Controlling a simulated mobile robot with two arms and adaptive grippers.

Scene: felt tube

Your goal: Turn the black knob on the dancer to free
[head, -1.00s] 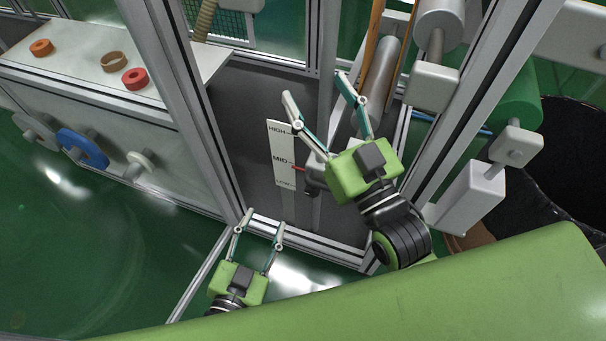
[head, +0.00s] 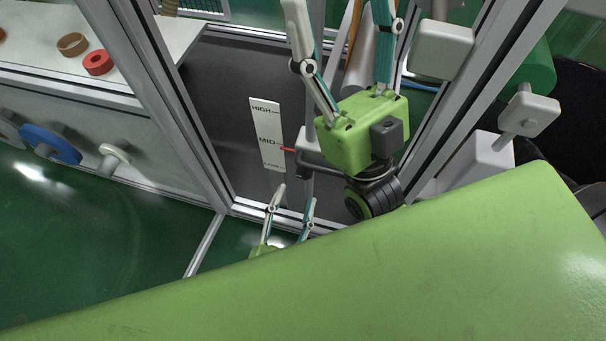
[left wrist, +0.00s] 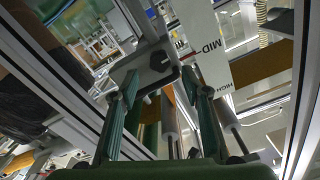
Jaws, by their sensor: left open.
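The dancer's grey block (left wrist: 138,72) carries a black knob (left wrist: 161,61) and fills the middle of the left wrist view. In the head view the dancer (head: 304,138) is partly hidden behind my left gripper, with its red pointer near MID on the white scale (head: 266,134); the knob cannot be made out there. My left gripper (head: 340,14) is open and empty. In the left wrist view its fingertips (left wrist: 158,76) stand apart on either side of the knob's line; whether they touch it cannot be told. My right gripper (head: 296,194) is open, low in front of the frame.
Aluminium posts (head: 150,90) stand left and right of the dark bay. Grey rollers and blocks (head: 443,48) are at the right. A pale bench (head: 40,62) with tape rolls is at the left. My green body covers the lower right.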

